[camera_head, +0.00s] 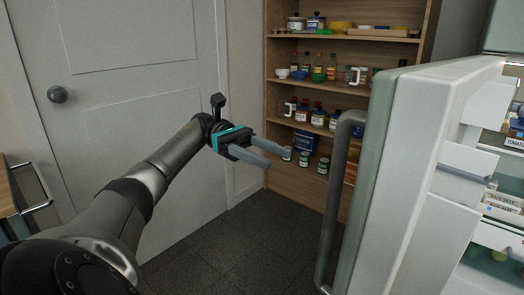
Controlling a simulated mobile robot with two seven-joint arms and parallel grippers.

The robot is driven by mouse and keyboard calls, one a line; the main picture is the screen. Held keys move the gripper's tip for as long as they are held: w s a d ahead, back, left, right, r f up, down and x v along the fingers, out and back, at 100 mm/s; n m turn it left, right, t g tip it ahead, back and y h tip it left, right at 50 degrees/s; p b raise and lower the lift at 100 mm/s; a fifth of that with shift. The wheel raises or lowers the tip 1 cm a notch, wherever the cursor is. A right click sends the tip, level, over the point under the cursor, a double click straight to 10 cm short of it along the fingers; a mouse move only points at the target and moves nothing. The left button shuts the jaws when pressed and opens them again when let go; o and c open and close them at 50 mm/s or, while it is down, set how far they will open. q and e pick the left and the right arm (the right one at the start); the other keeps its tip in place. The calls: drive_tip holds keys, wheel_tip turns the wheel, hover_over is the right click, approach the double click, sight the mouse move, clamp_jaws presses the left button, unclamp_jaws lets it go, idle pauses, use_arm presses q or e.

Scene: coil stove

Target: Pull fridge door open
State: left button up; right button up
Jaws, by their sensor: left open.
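The fridge door (425,150) is pale and stands ajar at the right, showing its inner side and part of the stocked fridge interior (507,205). A long grey vertical handle (333,200) runs down its outer face. My left gripper (279,154) is open and empty, to the left of the handle and apart from it. Its fingers point right, toward the handle. My right gripper is not in view.
A wooden shelf unit (345,42) with jars, bottles and cups stands behind. A white door (120,100) with a round knob (57,94) is at the left. The dark tiled floor (250,245) between them is clear.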

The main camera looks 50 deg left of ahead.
use_arm(q)
drive_tip(key=shift+s+a, duration=0.1)
drive_tip(key=shift+a, duration=0.65)
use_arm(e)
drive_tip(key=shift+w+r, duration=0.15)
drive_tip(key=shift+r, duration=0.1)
